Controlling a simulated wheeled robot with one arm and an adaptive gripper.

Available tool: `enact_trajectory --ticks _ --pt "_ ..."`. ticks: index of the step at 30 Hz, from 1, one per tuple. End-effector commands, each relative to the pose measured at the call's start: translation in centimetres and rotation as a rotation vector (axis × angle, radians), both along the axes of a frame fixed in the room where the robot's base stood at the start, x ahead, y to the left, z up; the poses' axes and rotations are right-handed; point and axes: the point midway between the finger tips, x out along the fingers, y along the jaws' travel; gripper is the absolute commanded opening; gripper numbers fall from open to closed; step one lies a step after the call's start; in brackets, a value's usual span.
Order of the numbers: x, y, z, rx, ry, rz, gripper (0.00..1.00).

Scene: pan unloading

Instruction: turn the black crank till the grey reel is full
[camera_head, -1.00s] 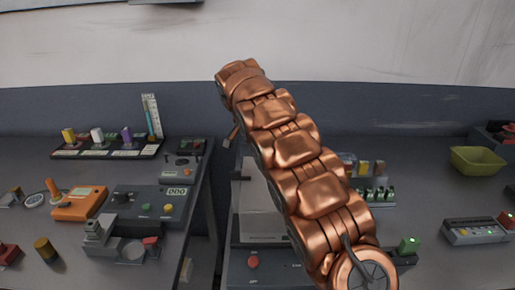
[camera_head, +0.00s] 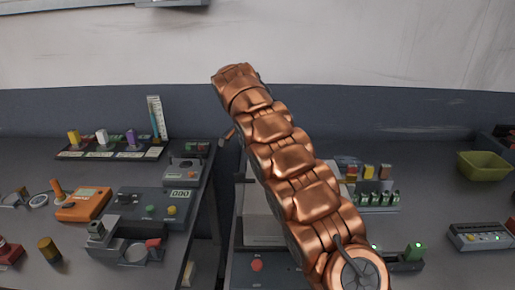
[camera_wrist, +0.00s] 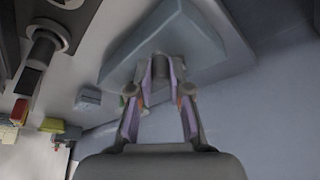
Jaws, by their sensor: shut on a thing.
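My gripper (camera_wrist: 160,85) shows in the wrist view, its two purple-padded fingers closed on a dark knob (camera_wrist: 160,66). The knob stands against a blue-grey wedge-shaped body. It may be the handle of the black crank, but the rest of the crank cannot be made out. I cannot pick out the grey reel, nor tell how full it is. In the head view my copper arm hides the gripper and what it holds.
Left bench: an orange meter (camera_head: 84,204), a dark box with a number display (camera_head: 180,194) and a rack of coloured blocks (camera_head: 110,153). Right bench: an olive bowl (camera_head: 484,166) and a grey box with green lights (camera_head: 480,237). A gap separates the benches.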

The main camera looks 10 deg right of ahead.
Motion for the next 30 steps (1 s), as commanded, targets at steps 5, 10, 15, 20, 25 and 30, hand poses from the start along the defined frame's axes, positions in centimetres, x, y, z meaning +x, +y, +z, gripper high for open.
enact_trajectory --ticks 5,10,15,20,25,30 --pt "0.0 0.0 -0.1 0.0 0.0 0.001 0.21" --pt "0.0 0.0 0.0 0.0 0.0 0.001 0.39" --pt "0.0 0.0 0.0 0.0 0.0 0.001 0.43" --pt "0.0 0.0 0.0 0.0 0.0 0.001 0.43" --pt "-0.1 0.2 0.6 -0.001 0.001 0.001 0.43" --pt "-0.4 0.8 2.2 0.001 -0.005 0.002 0.43"
